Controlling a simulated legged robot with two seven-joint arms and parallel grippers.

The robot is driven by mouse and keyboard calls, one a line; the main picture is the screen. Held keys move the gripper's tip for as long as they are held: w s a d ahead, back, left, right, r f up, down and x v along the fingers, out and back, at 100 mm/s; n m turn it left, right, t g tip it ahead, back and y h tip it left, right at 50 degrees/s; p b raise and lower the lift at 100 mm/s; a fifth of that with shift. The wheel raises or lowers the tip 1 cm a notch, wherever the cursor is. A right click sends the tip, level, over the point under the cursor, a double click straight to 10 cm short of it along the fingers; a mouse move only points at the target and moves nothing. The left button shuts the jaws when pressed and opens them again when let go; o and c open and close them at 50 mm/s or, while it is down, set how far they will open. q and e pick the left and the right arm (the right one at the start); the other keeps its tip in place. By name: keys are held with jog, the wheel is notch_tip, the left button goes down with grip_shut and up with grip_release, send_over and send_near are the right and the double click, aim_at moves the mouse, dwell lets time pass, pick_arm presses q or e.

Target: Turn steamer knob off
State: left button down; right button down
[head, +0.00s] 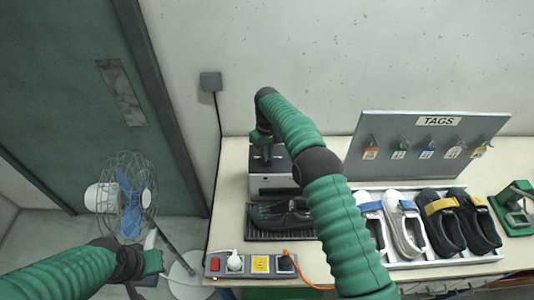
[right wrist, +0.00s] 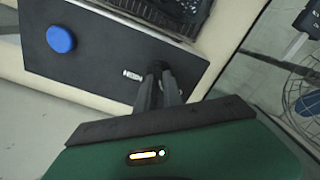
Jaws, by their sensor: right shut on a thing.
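The steamer (head: 271,184) is a box with a dark top and a pale front, at the back left of the table. My right gripper (head: 264,155) points down onto its top. In the right wrist view, the fingers of my right gripper (right wrist: 160,72) are close together at the steamer's dark top (right wrist: 90,60), beside a small white mark (right wrist: 132,75). They are shut on the knob, which is mostly hidden between them. A round blue cap (right wrist: 61,39) sits apart on the same top. My left gripper (head: 150,262) is away from the table at lower left; its jaws are unclear.
A dark shoe (head: 280,216) lies on a black tray in front of the steamer. A power strip (head: 250,264) with plugs is at the front left edge. A tag board (head: 425,150) and a white shoe rack (head: 440,262) stand right. A fan (head: 128,195) stands left.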

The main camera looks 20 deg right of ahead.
pick_arm(q)
jog(key=shift+a, duration=0.1)
pick_arm(e)
jog(key=n, duration=0.4)
jog(key=shift+s+n, duration=0.2)
jog(key=shift+n, duration=0.1)
jog(key=shift+d, duration=0.1)
